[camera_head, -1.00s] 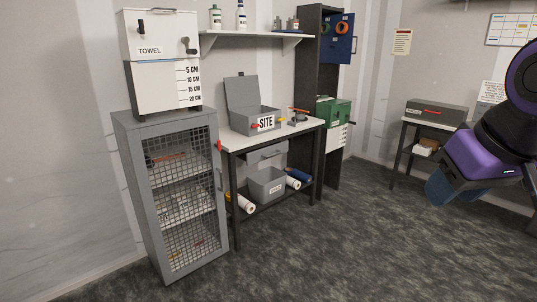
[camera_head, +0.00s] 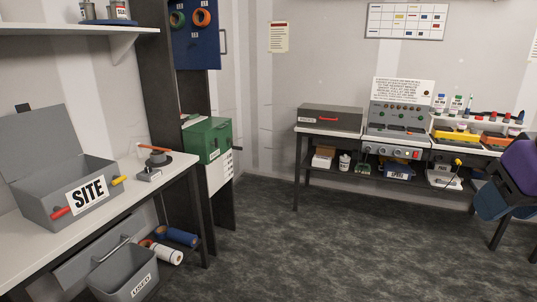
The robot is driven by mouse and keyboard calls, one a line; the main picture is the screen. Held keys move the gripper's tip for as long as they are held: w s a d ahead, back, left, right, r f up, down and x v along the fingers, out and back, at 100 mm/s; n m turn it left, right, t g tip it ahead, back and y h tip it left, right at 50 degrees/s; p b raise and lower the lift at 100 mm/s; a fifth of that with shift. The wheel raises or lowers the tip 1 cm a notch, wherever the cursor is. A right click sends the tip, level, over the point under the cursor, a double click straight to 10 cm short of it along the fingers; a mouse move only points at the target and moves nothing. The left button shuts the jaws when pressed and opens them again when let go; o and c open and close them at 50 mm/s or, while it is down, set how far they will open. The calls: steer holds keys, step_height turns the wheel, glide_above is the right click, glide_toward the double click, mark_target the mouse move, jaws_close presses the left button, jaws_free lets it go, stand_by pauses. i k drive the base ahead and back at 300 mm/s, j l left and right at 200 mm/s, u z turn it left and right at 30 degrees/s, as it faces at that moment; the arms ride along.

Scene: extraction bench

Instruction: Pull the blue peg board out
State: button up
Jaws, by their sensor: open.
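The blue peg board (camera_head: 197,52) is at the upper left, in or against the dark tall cabinet (camera_head: 160,85). Orange and green rings hang on it, and a grey handle (camera_head: 223,41) stands at its right edge. Its top is cut off by the picture edge. My gripper (camera_head: 492,200) is at the far right edge, well away from the board, with its purple wrist partly in view. It is open, and I see nothing held in it.
A bench with a grey SITE box (camera_head: 70,190) stands at the left, a USED bin (camera_head: 125,278) below. A green case (camera_head: 207,138) sits under the board. A long bench with a control panel (camera_head: 398,118) lines the back wall. The middle floor (camera_head: 300,240) is clear.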

mark_target(195, 46)
steer(key=i+l+u, duration=0.2)
steer(key=i, duration=1.7)
steer(key=j, duration=0.1)
